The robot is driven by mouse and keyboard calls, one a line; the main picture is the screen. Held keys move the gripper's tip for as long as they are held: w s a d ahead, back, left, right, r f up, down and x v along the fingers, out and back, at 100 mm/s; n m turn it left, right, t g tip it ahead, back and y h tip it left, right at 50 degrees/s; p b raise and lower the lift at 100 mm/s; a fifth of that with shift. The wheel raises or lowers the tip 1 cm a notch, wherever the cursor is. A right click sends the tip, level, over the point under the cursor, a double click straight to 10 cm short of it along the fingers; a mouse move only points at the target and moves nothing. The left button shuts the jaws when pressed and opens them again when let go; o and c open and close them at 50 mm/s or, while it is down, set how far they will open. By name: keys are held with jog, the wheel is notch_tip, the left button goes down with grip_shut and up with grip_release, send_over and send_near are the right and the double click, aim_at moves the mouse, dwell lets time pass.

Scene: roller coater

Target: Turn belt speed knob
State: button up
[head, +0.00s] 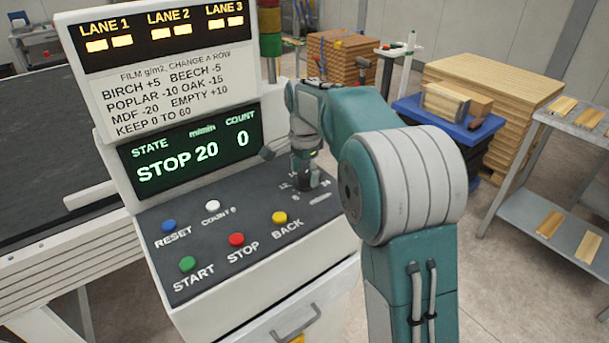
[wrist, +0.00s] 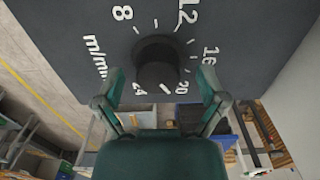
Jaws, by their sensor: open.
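The belt speed knob (wrist: 157,66) is a dark round knob on the grey panel, inside a white dial marked 8, 12, 16, 20 and 24 with an m/min label. My gripper (wrist: 160,80) is open, with one green finger on each side of the knob's lower part in the wrist view. I cannot tell whether either finger touches it. In the head view my gripper (head: 304,148) points down over the dial at the panel's right, and the arm hides part of the dial. The display (head: 191,152) reads STOP, 20 m/min and COUNT 0.
The RESET (head: 169,226), START (head: 187,263), STOP (head: 236,239), BACK (head: 279,217) and white count (head: 213,206) buttons lie left of the dial. A lane sign (head: 160,70) stands behind the panel. A dark belt (head: 45,150) lies left; a blue cart (head: 440,118) and shelf (head: 530,225) stand right.

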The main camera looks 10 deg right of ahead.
jog(key=shift+f, duration=0.3)
jog(key=shift+c, duration=0.3)
jog(key=c, duration=1.1)
